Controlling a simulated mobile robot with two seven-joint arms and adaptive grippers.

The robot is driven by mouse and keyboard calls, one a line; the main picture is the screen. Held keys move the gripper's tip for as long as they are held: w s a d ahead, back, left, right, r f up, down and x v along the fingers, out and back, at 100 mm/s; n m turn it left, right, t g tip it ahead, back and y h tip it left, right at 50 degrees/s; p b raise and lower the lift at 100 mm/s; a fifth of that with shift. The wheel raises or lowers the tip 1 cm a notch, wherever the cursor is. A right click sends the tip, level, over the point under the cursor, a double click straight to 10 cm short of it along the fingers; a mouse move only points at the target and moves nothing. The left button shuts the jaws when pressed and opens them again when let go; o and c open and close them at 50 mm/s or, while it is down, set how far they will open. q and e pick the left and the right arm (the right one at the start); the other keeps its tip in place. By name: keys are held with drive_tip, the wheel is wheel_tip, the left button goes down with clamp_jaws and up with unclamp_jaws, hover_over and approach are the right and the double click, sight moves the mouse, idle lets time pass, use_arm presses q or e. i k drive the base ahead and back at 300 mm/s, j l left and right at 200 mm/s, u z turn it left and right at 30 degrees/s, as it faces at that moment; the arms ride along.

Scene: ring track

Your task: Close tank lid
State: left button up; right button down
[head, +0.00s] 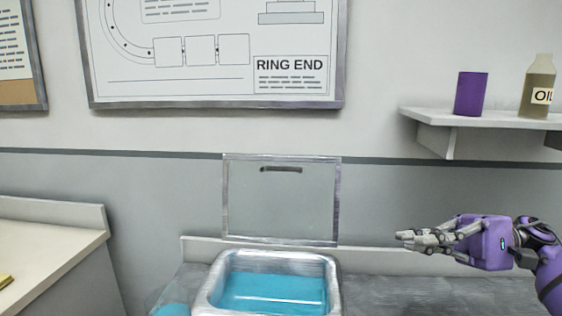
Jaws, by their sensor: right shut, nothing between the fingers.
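The tank (211,291) stands at the bottom middle of the head view, with a pale metal rim and bright blue liquid inside. Its lid (281,205) is a grey, see-through panel with a metal frame and a dark handle slot near its top edge. The lid stands upright behind the tank, so the tank is open. My right gripper (400,236), on a purple arm, is to the right of the lid and apart from it. Its fingers are shut, empty and point left. My left gripper is not in view.
A grey counter surface (425,293) lies right of the tank. A shelf (490,119) at upper right holds a purple cylinder (471,93) and an oil bottle (538,87). A pale counter (45,250) is at left. A "RING END" board (215,105) hangs above.

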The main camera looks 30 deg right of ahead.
sight(337, 160)
drive_tip(key=i+l, duration=0.1)
drive_tip(key=i, duration=0.4)
drive_tip(key=i+l, duration=0.15)
drive_tip(key=i, duration=0.4)
